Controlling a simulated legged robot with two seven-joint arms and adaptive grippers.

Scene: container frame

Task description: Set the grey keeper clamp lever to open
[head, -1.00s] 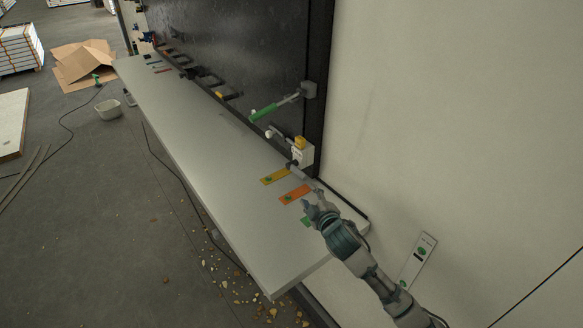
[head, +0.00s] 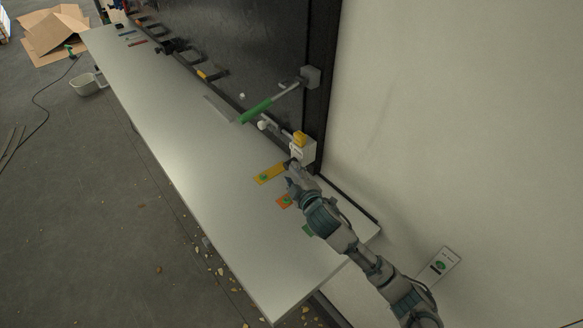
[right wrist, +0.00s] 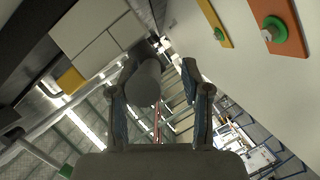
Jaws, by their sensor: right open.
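The grey lever (right wrist: 145,82) shows in the right wrist view as a rounded grey grip, its end towards the camera. It lies between the two fingers of my right gripper (right wrist: 152,85), nearer the left finger; I cannot tell whether they touch. In the head view my right gripper (head: 292,174) is open just below the white box (head: 302,151) with a yellow top (head: 300,138), and it hides most of the lever. The white box also shows at upper left in the right wrist view (right wrist: 95,38). My left gripper is not in view.
A green-handled lever (head: 257,109) sticks out from the dark post above the box. A pale wall (head: 450,120) stands to the right; the shelf's middle is clear.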

